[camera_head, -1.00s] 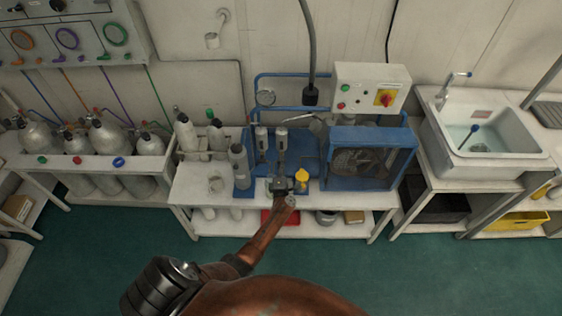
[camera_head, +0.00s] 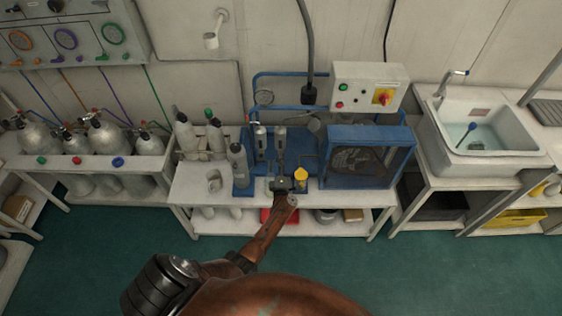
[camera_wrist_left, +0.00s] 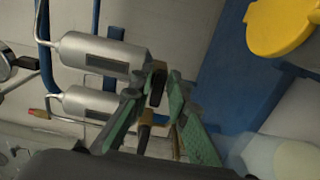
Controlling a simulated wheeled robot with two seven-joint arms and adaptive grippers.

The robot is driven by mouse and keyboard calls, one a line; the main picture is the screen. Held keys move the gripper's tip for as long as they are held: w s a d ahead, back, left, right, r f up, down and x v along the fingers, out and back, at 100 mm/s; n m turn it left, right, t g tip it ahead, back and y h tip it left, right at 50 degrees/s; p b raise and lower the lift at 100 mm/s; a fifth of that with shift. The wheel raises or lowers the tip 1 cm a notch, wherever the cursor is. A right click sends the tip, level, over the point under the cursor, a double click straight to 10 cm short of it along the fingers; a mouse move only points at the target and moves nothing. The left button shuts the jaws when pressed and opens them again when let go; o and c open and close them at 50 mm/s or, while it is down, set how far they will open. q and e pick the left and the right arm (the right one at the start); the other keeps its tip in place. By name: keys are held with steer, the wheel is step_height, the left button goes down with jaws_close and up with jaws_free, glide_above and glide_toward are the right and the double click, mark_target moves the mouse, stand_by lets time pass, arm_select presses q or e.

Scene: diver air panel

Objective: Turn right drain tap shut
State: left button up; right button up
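Two silver filter canisters stand upright on the blue compressor unit: the right one (camera_head: 281,137) and the left one (camera_head: 260,138). They lie sideways in the left wrist view, the right one above (camera_wrist_left: 100,54) and the left one below (camera_wrist_left: 92,104). My left gripper (camera_head: 281,180) is at the lower end of the right canister. In the wrist view its green fingers (camera_wrist_left: 163,88) are a little apart, with a dark, brownish piece between them, likely the right drain tap (camera_wrist_left: 157,84). Whether they grip it is unclear. A brownish piece (camera_wrist_left: 145,128) shows below. My right gripper is not in view.
A yellow cap (camera_head: 301,174) is close right of the gripper, also large in the wrist view (camera_wrist_left: 278,25). A blue guarded fan (camera_head: 366,158) stands farther right, grey cylinders (camera_head: 238,165) to the left. Green floor (camera_head: 400,270) in front is clear.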

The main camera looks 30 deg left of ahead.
arm_select(q)
steer(key=shift+o, duration=1.1)
steer(key=shift+s+a, duration=0.1)
steer(key=shift+a, duration=0.15)
steer(key=v, duration=0.7)
steer(key=shift+s+d, duration=0.2)
